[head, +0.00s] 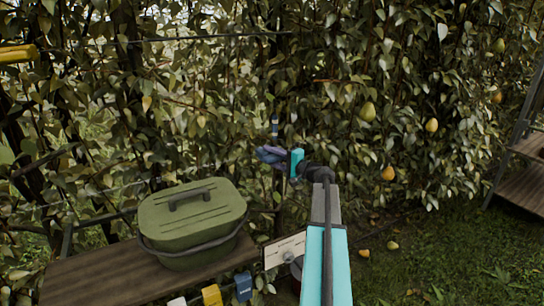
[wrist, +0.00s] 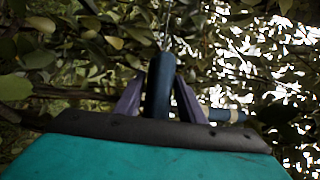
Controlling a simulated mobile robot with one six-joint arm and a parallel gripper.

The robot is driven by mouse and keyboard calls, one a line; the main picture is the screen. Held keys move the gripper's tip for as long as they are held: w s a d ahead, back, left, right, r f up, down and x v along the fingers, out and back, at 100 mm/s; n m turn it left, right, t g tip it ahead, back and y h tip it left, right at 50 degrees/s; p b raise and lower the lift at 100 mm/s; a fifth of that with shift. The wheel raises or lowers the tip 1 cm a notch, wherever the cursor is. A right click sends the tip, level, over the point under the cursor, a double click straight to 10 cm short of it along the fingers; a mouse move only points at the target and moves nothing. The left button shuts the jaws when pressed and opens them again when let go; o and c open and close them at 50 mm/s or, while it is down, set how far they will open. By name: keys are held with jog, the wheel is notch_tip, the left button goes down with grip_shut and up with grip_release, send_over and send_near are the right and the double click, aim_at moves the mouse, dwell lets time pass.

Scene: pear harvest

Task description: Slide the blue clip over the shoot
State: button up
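My gripper (head: 268,155) is in front of the foliage, in the middle of the head view, pointing left. In the wrist view its two purple fingers (wrist: 159,100) close on both sides of a dark blue tube-like piece, which I take to be the blue clip (wrist: 160,80). In the head view the clip cannot be told apart from the fingers. A thin pale stem, perhaps the shoot (wrist: 166,32), shows beyond the clip's far end. I cannot tell whether the clip is around it or apart from it.
A blue piece with a pale band (head: 275,125) is just above my gripper; a similar one (wrist: 228,115) shows right of the fingers. A green lidded box (head: 190,215) stands on a wooden bench (head: 100,282). Leaves and pears surround the gripper.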

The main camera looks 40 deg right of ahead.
jog(key=s+d+b, duration=0.1)
jog(key=s+d, duration=0.1)
jog(key=s, duration=1.1)
jog(key=shift+s+d+b, duration=0.15)
jog(key=shift+s+b, duration=0.15)
jog(key=shift+b, duration=0.1)
jog(key=shift+f, duration=0.1)
